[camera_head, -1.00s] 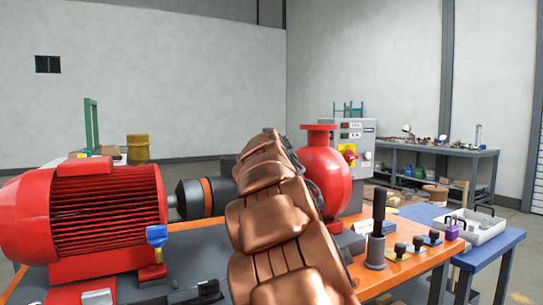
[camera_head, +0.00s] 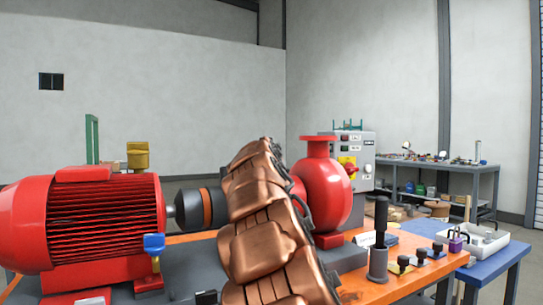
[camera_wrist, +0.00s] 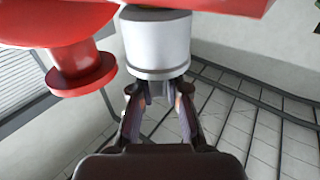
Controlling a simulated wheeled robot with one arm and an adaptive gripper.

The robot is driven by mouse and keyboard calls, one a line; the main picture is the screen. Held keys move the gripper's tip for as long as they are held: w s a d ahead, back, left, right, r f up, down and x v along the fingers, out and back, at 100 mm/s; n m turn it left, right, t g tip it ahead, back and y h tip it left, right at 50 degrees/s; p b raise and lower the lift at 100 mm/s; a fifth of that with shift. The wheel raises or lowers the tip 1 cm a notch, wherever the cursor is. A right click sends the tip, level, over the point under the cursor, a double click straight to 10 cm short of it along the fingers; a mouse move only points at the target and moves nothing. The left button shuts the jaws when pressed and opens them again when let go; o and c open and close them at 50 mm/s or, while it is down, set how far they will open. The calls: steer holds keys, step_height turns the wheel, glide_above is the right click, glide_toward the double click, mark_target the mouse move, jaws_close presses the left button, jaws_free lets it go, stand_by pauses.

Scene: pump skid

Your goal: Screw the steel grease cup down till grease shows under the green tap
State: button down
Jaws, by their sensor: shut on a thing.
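The steel grease cup (camera_wrist: 157,42) shows in the wrist view as a pale metal cylinder against the red pump body (camera_wrist: 200,4). My gripper (camera_wrist: 158,88) is at the cup's near end, its two fingers closed on it; the exact contact is partly hidden. A red flanged part (camera_wrist: 82,72) is just left of the cup. In the head view my copper-coloured arm reaches towards the red pump (camera_head: 326,190) and hides my gripper and the cup. I cannot make out the green tap, or any grease, in these frames.
A red motor (camera_head: 105,222) stands left of my arm, with a blue-handled valve (camera_head: 154,244) in front. A black-handled tool (camera_head: 380,240) and small knobs stand on the orange bench (camera_head: 365,290). A white tray (camera_head: 488,248) is on the blue table (camera_head: 492,270).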

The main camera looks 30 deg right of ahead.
steer(key=c, duration=1.2)
jaws_free()
steer(key=shift+r, duration=0.1)
steer(key=shift+o, duration=0.2)
steer(key=shift+s+a, duration=0.1)
steer(key=v, duration=1.2)
